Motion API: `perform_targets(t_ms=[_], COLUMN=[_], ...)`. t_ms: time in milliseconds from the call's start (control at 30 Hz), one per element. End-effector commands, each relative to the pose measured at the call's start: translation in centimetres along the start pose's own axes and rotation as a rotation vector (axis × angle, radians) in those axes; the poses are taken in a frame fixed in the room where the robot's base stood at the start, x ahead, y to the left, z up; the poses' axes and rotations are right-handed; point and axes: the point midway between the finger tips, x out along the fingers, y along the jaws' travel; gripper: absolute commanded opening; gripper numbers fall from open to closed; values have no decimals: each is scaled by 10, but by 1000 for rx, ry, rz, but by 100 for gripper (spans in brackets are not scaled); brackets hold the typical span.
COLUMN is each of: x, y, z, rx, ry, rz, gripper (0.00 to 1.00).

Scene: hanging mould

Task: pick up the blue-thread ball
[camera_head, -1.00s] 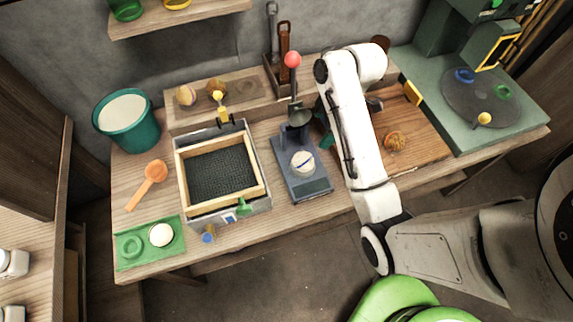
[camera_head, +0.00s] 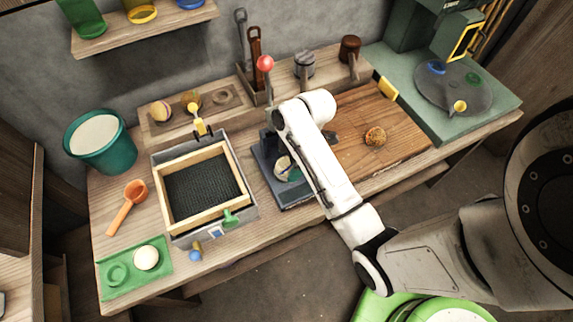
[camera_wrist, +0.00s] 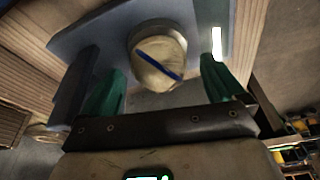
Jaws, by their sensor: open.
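The blue-thread ball is pale with one dark blue line across it. In the wrist view the ball (camera_wrist: 158,60) sits on the blue-grey press, in the picture between my two green fingertips. In the head view the ball (camera_head: 282,165) is partly hidden by my arm and gripper. My gripper (camera_wrist: 162,68) is open, with clear space on both sides of the ball and no visible grip. In the head view my gripper (camera_head: 290,172) is at the press, largely covered by my arm. How deep the fingers reach around the ball cannot be told.
The press (camera_head: 265,172) has a lever with a red knob (camera_head: 265,63) behind my arm. A framed mould tray (camera_head: 245,205) stands to its left. A brownish ball (camera_head: 375,136) lies on a wooden board to the right. A white ball (camera_head: 146,258) sits on a green tray.

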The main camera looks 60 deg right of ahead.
Motion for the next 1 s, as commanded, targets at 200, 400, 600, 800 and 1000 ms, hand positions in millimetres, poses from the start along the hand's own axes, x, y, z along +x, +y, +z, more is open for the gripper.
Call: perform_targets(t_ms=[200,400,600,800,1000], x=[13,12,12,12,12], y=[0,0,1,0,0], z=[0,0,0,0,0], rx=[0,0,0,0,0], ry=[-1,-1,-1,-1,-1], rz=[2,2,2,2,2], gripper=[96,92,73,54,34])
